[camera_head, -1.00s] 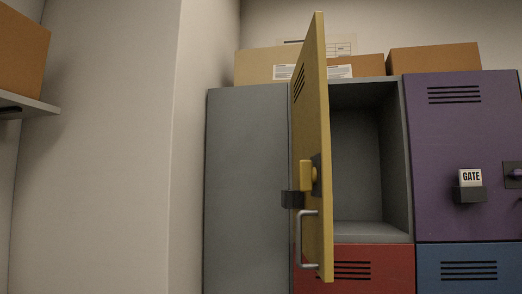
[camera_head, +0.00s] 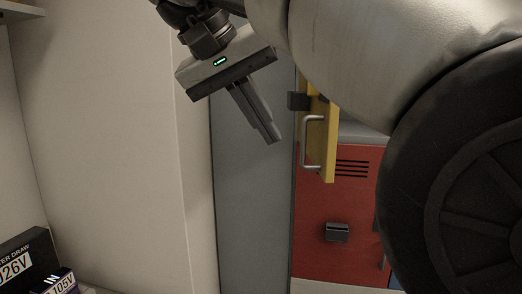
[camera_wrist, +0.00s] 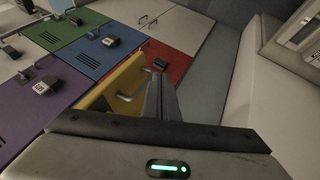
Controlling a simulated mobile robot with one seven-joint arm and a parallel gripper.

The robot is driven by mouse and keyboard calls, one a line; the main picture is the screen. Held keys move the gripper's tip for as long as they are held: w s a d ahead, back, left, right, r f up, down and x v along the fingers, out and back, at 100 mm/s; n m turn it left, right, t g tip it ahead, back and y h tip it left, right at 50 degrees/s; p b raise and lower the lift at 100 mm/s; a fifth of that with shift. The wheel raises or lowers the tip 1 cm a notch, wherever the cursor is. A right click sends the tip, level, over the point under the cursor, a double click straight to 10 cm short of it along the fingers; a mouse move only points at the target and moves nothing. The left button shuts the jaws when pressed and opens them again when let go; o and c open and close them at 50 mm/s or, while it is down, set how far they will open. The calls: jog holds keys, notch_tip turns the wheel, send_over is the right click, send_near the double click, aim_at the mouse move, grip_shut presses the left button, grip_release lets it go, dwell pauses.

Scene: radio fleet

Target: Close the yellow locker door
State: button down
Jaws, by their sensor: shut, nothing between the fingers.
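The yellow locker door (camera_head: 324,140) stands open, swung out and seen nearly edge-on in the head view. My arm hides its upper part. Its metal handle (camera_head: 306,142) and a dark block (camera_head: 298,101) are on its left, outer side. In the wrist view the yellow door (camera_wrist: 108,92) shows left of my fingers, with its handle (camera_wrist: 131,92) towards them. My gripper (camera_head: 275,139) points down and to the right, left of the handle and apparently apart from it. It is shut and empty. The wrist view shows its fingers (camera_wrist: 160,88) together.
Below the yellow door is a shut red door (camera_head: 336,205). Purple (camera_wrist: 37,107), blue (camera_wrist: 86,50) and green (camera_wrist: 70,30) doors are shut in the wrist view. A grey locker side (camera_head: 240,200) and pale wall (camera_head: 120,150) lie left. Boxes (camera_head: 40,265) are lower left.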

aim_at(304, 162)
jog(key=b+x, duration=0.1)
jog(key=x, duration=0.2)
jog(key=d+x, duration=0.1)
jog(key=x, duration=0.3)
jog(key=d+r+b+x, duration=0.1)
jog(key=x, duration=0.2)
jog(key=shift+d+f+b, duration=0.1)
jog(key=shift+d+b, duration=0.1)
jog(key=shift+b, duration=0.15)
jog(key=shift+d, duration=0.7)
